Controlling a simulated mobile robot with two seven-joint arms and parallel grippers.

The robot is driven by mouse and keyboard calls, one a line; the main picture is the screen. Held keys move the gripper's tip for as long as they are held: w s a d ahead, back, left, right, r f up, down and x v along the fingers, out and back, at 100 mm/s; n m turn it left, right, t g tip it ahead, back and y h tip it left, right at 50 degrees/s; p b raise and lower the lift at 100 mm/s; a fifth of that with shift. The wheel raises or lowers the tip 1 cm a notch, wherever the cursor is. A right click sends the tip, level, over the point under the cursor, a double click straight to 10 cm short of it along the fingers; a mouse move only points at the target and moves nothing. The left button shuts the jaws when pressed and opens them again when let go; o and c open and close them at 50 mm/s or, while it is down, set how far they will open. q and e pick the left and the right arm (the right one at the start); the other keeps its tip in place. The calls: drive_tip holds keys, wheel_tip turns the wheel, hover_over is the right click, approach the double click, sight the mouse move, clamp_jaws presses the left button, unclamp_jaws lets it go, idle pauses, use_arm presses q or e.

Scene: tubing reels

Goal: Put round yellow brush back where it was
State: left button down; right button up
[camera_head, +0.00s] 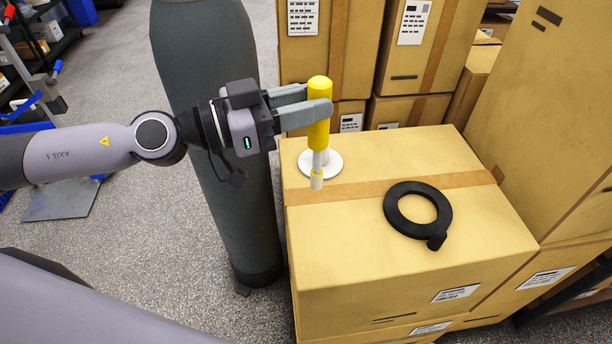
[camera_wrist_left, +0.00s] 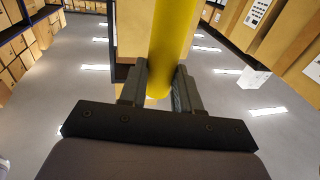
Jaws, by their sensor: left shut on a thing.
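The round yellow brush (camera_head: 319,132) is upright in the head view, with its thick yellow handle at the top and a silver collar and pale tip at the bottom. My left gripper (camera_head: 318,108) is shut on the handle from the left. The handle also shows between the fingers in the left wrist view (camera_wrist_left: 172,45). A white round disc (camera_head: 334,166) lies on the cardboard box behind the brush's lower end. The tip appears just in front of the disc; I cannot tell whether it touches the box. My right gripper is out of view.
The large cardboard box (camera_head: 400,275) has a clear top apart from the disc and a black ring with a tab (camera_head: 393,219). Taller cartons (camera_head: 555,130) stand behind and to the right. A dark grey cylinder (camera_head: 215,130) stands left of the box.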

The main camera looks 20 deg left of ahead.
sight(309, 136)
use_arm(q)
drive_tip(key=f, duration=0.4)
drive_tip(key=shift+s+d+f, duration=0.1)
drive_tip(key=shift+d+f, duration=0.1)
drive_tip(key=shift+d, duration=0.2)
drive_tip(key=shift+a+f, duration=0.3)
drive_tip(key=shift+f, duration=0.35)
wheel_tip(309, 136, down, 9)
drive_tip(key=b, duration=0.6)
drive_tip(key=shift+b, duration=0.35)
drive_tip(key=shift+a, duration=0.1)
